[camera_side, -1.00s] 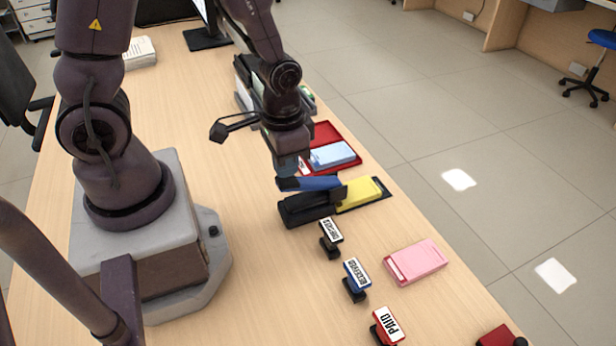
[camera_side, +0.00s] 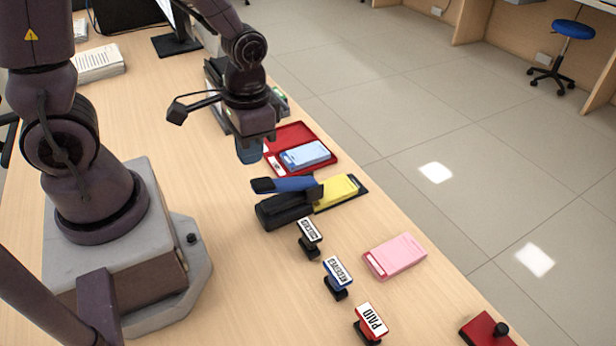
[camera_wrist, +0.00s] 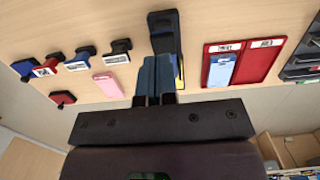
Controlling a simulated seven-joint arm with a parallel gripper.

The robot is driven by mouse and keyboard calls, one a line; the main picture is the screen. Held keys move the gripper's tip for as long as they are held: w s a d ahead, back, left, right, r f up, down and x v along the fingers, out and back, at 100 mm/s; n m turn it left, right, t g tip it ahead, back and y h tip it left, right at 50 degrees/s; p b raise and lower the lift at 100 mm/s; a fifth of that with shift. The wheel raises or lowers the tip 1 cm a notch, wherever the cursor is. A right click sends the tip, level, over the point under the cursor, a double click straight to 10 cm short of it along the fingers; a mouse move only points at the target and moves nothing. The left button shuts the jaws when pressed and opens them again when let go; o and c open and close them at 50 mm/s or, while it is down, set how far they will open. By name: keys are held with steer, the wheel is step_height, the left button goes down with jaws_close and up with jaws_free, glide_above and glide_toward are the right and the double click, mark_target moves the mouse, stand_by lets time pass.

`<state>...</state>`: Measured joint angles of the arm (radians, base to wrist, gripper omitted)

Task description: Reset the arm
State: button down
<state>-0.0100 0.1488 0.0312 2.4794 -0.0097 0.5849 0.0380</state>
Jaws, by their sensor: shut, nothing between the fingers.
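My gripper (camera_side: 249,150) is shut and empty. In the side view it hangs above the counter, just behind a blue and black stapler (camera_side: 285,203) and left of a red tray (camera_side: 322,169). In the wrist view my gripper's fingers (camera_wrist: 154,76) are together in the middle, with the stapler (camera_wrist: 163,22) partly hidden beyond them. The fingers look clear of the counter (camera_side: 185,110), though their exact height is hard to tell.
A yellow pad (camera_side: 336,191) lies by the stapler; a blue pad (camera_side: 305,154) lies in the red tray. Several stamps, including the PAID stamp (camera_side: 371,321), stand at the front, beside a pink pad (camera_side: 395,256). A red box with a black knob (camera_side: 486,331) sits at bottom right.

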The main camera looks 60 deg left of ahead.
steer(key=s+r+t, duration=0.3)
steer(key=r+t, duration=0.3)
steer(key=r, duration=1.2)
steer(key=shift+s+d+r, duration=0.2)
steer(key=shift+d+r, duration=0.15)
steer(key=shift+d, duration=0.1)
